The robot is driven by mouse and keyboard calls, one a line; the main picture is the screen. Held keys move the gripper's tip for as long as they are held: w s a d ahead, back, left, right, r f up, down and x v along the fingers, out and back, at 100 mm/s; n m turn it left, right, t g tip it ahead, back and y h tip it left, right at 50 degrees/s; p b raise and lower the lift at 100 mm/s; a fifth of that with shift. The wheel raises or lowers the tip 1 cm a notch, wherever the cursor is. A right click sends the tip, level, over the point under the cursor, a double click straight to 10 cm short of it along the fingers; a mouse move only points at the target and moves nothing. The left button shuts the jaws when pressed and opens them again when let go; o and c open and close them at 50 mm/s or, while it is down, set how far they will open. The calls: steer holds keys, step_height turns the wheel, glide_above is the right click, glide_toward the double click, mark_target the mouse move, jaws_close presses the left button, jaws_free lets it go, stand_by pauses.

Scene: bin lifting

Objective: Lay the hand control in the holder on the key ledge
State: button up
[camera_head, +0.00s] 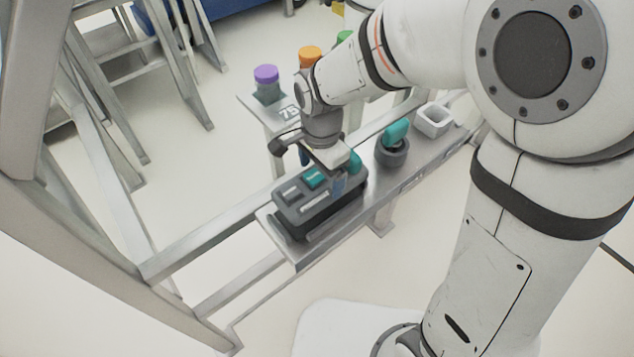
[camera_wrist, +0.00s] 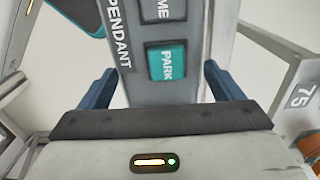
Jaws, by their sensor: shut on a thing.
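The hand control is a long dark grey box (camera_head: 320,207) with a pale button and a teal button on top. In the wrist view its lettered face (camera_wrist: 127,60) shows PENDANT and a teal PARK button. My gripper (camera_head: 338,180) points down over it, and its blue fingers (camera_wrist: 160,88) stand on both sides of the box, shut on it. The box is at the left end of the metal key ledge (camera_head: 372,196). I cannot make out the holder separately from the box, nor tell whether the box rests or hangs just above.
To the right on the ledge stand a dark round cup (camera_head: 392,156) with a teal item (camera_head: 396,133) and a white square tray (camera_head: 433,121). Behind is a stand marked 75 (camera_head: 288,112) with purple (camera_head: 266,74) and orange (camera_head: 310,56) caps. Metal rails flank the ledge.

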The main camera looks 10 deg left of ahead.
mark_target(319, 186)
steer(key=shift+a+f, duration=0.1)
steer(key=shift+f, duration=2.25)
steer(key=shift+f, duration=0.2)
steer(key=o, duration=1.4)
steer(key=shift+r, duration=0.1)
step_height(319, 186, up, 12)
steer(key=shift+r, duration=0.1)
steer(key=s+d+r+n+t, duration=0.1)
steer(key=s+d+n, duration=0.1)
steer(key=d, duration=0.5)
steer(key=s+d+r+n+t, duration=0.1)
steer(key=s+d+n, duration=0.2)
steer(key=d, duration=0.5)
steer(key=s+d+r+n+t, duration=0.1)
steer(key=s+d+n, duration=0.2)
steer(key=d, duration=0.5)
steer(key=shift+r, duration=0.3)
